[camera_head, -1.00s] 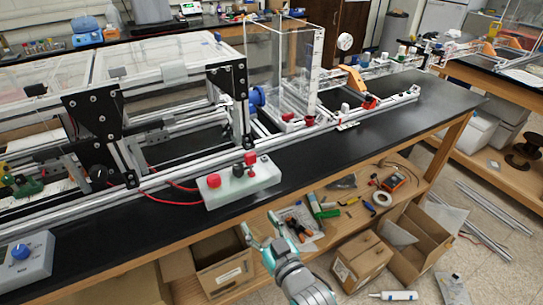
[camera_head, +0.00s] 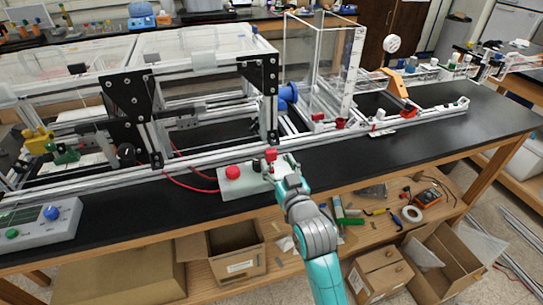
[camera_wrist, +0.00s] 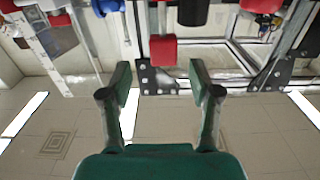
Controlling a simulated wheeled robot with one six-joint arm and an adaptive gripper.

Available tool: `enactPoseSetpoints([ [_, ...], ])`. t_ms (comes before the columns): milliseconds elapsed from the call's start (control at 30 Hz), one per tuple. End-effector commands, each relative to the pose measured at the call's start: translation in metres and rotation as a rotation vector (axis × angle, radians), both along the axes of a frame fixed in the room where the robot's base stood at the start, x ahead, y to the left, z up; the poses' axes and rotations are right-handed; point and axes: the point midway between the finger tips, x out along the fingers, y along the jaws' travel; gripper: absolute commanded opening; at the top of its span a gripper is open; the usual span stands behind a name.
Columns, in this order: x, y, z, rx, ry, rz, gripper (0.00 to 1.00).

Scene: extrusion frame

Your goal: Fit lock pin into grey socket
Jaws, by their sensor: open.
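A small red-headed piece (camera_head: 270,154), which looks like the lock pin, stands by the front rail behind the white control box. In the wrist view a red block (camera_wrist: 163,50) shows just beyond and between my fingertips; it appears to be the same piece. My gripper (camera_head: 279,168) is at the right end of the control box, close to the red piece. In the wrist view my gripper (camera_wrist: 160,82) has its two green fingers wide apart with nothing between them. I cannot make out which part is the grey socket.
The white control box (camera_head: 229,187) with a red button (camera_head: 232,172) sits at the bench front. The aluminium frame with black plates (camera_head: 269,90) rises behind it. A blue-knobbed box (camera_head: 40,226) is at left. The black bench top (camera_head: 430,140) is clear at right.

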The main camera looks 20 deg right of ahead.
Motion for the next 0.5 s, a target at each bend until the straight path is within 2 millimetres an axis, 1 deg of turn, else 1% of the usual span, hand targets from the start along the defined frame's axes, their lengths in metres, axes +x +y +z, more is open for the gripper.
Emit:
enactPoseSetpoints([
  [133, 0.011, 0.001, 0.003, 0.0, -0.001, 0.0, 0.62],
  [300, 0.033, 0.004, 0.009, 0.0, -0.002, 0.0, 0.62],
  [400, 0.045, 0.004, 0.008, 0.0, 0.0, 0.0, 0.62],
  [500, 0.051, 0.004, 0.008, 0.0, 0.001, 0.0, 0.62],
])
